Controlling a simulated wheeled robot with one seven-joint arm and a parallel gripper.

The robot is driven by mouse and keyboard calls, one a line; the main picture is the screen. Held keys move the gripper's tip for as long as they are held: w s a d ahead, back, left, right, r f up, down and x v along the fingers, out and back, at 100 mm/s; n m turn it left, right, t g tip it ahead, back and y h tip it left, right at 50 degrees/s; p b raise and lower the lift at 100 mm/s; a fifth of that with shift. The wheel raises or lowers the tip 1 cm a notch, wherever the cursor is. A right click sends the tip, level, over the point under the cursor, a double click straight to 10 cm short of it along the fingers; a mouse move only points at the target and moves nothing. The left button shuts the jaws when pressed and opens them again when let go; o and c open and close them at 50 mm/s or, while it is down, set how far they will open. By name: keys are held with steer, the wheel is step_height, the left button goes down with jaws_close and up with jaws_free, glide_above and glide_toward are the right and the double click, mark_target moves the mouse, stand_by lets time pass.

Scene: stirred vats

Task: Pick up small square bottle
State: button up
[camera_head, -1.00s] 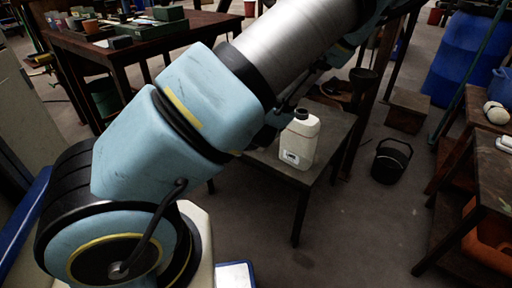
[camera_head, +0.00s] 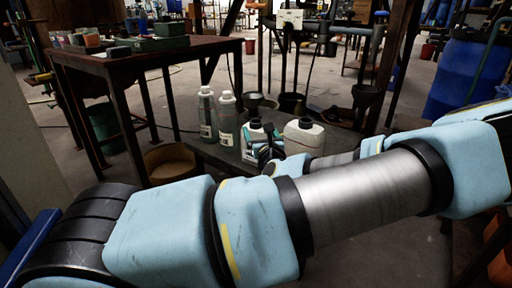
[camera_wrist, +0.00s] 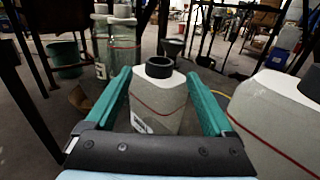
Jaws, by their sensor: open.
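The small square bottle (camera_wrist: 158,104) is off-white with a black cap and a thin red line, and stands upright. In the wrist view it stands between the two green fingers of my gripper (camera_wrist: 158,75), which is open with one finger on each side. I cannot tell whether the fingers touch it. In the head view the bottle (camera_head: 252,136) is on a low dark table (camera_head: 216,150), partly hidden by my gripper (camera_head: 267,148).
A larger white jug (camera_head: 303,137) stands close on the right; it fills the right of the wrist view (camera_wrist: 275,115). Two taller bottles (camera_head: 207,114) (camera_head: 228,120) stand to the left. A higher dark table (camera_head: 140,60) with boxes is at the left.

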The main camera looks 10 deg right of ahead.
mark_target(257, 127)
steer(key=shift+w+a+b, duration=0.1)
steer(key=shift+w+b, duration=0.35)
steer(key=shift+w, duration=2.3)
jaws_close()
